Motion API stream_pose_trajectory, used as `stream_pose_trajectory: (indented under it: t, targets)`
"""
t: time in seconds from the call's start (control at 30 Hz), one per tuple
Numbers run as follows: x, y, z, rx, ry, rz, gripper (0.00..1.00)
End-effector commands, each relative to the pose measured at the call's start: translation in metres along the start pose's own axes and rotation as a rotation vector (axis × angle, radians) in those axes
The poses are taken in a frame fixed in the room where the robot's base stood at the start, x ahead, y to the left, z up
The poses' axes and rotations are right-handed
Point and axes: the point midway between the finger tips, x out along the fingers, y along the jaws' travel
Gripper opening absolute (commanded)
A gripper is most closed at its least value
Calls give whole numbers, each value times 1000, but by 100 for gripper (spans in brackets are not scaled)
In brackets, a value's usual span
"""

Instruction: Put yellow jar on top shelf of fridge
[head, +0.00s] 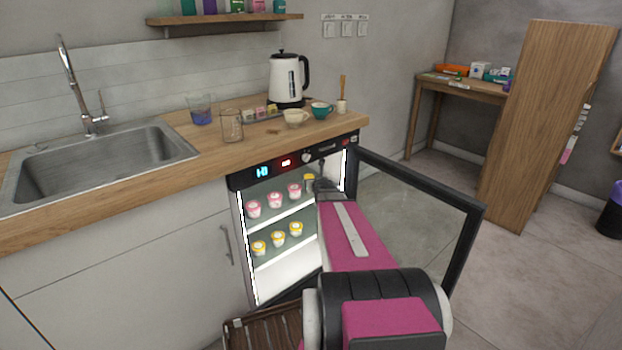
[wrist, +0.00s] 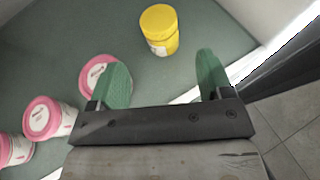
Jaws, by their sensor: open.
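The yellow jar (wrist: 159,30) stands on the green-grey top shelf (wrist: 207,28) of the fridge in the wrist view, ahead of my gripper. In the head view the jar (head: 309,178) shows at the right end of the top row, just beside my gripper. My gripper (wrist: 158,82) is open, with its two green fingers apart and nothing between them. The jar is beyond the fingertips and apart from them. The fridge (head: 285,272) is lit inside and its glass door (head: 405,222) is open to the right. My arm hides part of the fridge's right side.
Pink-lidded jars (wrist: 40,118) stand on the top shelf to the left, one close by the left finger. More yellow jars (head: 278,240) stand on the shelf below. The door edge (wrist: 295,70) is on the right. Bare shelf lies around the yellow jar.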

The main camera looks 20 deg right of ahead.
Motion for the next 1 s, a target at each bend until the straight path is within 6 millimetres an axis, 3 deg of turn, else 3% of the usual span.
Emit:
stream_pose_trajectory:
  t: [0.1,0.37,0.53,0.67,0.77,0.9,1.0]
  targets:
    - [-24,0,-8,1,0,-1,73]
    - [-43,0,-16,-7,1,2,73]
    - [-50,29,-18,-193,15,85,73]
    - [-62,76,-26,-539,35,238,73]
    - [-80,119,-41,-896,45,408,73]
    - [-117,171,-75,-1447,39,700,73]
    - [-149,193,-102,-1826,20,940,73]
